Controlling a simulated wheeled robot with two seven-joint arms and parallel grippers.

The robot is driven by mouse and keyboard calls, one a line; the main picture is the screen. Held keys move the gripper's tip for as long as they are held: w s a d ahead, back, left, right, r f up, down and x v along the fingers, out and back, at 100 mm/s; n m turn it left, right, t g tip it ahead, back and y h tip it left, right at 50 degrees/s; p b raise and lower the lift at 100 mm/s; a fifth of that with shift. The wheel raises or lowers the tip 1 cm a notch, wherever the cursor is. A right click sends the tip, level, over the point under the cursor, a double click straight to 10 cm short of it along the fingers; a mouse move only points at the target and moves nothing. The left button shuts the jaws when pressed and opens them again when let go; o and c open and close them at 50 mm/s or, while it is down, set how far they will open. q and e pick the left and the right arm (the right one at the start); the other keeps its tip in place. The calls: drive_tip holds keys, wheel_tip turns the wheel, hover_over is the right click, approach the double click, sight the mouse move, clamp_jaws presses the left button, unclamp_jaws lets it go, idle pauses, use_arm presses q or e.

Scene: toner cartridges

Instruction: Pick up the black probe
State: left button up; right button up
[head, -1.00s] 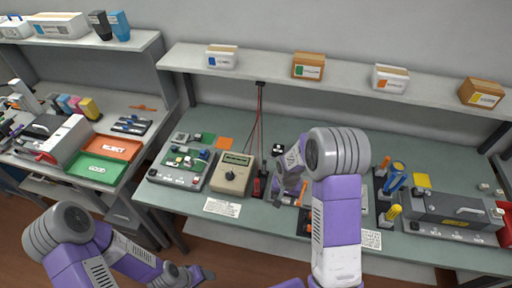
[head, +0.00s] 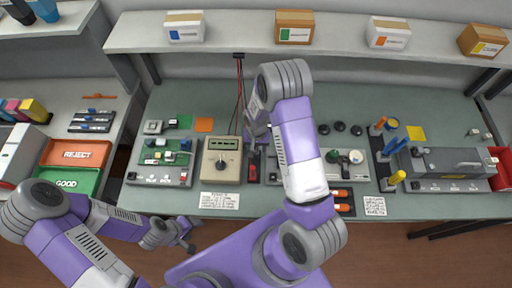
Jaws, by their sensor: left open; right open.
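A meter (head: 221,157) with a dial stands on the green bench. Red and black leads (head: 241,88) hang from a bracket under the shelf and run down behind my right gripper. A red probe handle (head: 253,172) shows in a dark holder just right of the meter. The black probe cannot be made out clearly; my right gripper and arm cover part of that spot. My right gripper (head: 257,136) is open above the holder area, beside the meter; its fingertips are partly hidden. My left gripper (head: 188,240) is open and empty, low in front of the bench edge.
A circuit board fixture (head: 163,160) stands left of the meter. Labelled boxes (head: 295,27) line the shelf above. Reject (head: 76,153) and good (head: 70,181) trays sit on the left table. A grey machine (head: 445,165) stands at right. A paper card (head: 220,200) lies at the front.

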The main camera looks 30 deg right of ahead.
drive_tip(key=shift+w+f, duration=0.1)
drive_tip(key=shift+f, duration=0.6)
clamp_jaws()
drive_tip(key=shift+r, duration=0.1)
wheel_tip(320, 180, up, 10)
idle(0.4)
